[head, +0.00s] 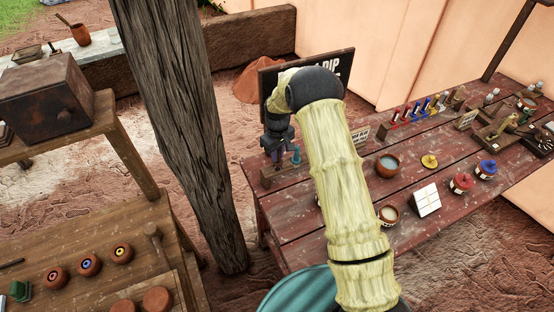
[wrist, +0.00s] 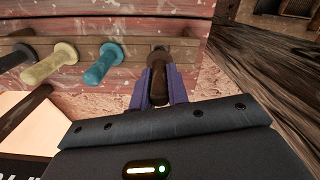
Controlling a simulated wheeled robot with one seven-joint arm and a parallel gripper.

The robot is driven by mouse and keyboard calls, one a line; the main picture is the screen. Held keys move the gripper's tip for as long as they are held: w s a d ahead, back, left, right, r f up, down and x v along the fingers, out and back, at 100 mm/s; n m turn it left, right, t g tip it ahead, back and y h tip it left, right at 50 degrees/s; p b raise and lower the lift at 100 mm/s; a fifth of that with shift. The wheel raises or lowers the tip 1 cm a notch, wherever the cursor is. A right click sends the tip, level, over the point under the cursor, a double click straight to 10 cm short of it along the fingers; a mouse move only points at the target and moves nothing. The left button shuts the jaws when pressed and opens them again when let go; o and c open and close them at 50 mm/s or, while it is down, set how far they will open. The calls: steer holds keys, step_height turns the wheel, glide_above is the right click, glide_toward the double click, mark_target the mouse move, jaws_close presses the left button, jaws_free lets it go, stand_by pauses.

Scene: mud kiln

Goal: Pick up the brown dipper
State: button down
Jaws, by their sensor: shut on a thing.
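The brown dipper (wrist: 158,85) is at the right end of a row of dippers in the wrist view, its handle between the two purple fingers of my gripper (wrist: 160,88). My gripper is shut on that handle. The dipper's other end is hidden. In the head view my gripper (head: 276,158) is at the left end of the red table, over the wooden rack (head: 272,180); my arm hides part of the rack. A teal dipper (wrist: 103,64) is beside the brown one, and it also shows in the head view (head: 296,155).
An olive dipper (wrist: 50,64) and a black dipper (wrist: 14,58) are farther left in the wrist view. A dark sign (head: 335,62) stands behind my gripper. A wooden post (head: 180,120) rises left of the red table (head: 300,225), which holds bowls and jars.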

step_height(320, 180, up, 7)
steer(key=shift+r+b, duration=0.2)
steer(key=shift+b, duration=0.7)
steer(key=shift+f, duration=0.1)
